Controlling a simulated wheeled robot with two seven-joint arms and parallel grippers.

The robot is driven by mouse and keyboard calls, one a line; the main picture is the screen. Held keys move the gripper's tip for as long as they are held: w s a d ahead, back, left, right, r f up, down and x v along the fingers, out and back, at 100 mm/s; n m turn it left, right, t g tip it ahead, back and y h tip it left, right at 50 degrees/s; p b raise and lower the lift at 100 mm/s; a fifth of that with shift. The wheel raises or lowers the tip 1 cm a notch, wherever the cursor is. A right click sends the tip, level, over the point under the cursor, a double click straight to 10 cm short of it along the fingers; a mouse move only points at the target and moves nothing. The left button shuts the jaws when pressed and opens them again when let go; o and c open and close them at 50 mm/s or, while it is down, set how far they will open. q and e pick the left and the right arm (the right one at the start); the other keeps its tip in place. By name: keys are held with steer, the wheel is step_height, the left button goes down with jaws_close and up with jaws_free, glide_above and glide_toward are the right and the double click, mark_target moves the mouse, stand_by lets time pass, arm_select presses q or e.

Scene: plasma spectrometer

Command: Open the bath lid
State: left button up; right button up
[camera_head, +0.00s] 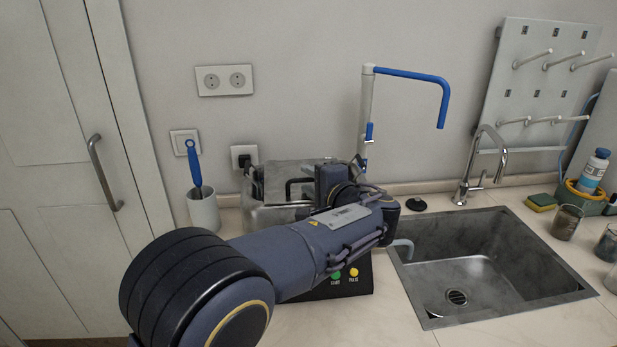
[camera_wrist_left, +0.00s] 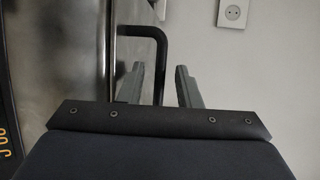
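The bath (camera_head: 262,215) is a metal box on the counter against the wall, its front largely hidden behind my left arm. In the head view the fingertips are hard to make out. My right gripper is not in view.
A sink (camera_head: 480,268) with a faucet (camera_head: 474,165) lies to the right. A white stand with a blue arm (camera_head: 410,75) rises behind the bath. A cup with a blue-handled brush (camera_head: 203,210) stands left. Control buttons (camera_head: 345,274) show below my arm.

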arm_select(q)
steer(key=shift+w+a+f, duration=0.1)
steer(key=shift+w+a, duration=0.15)
steer(key=shift+w, duration=0.1)
jaws_close()
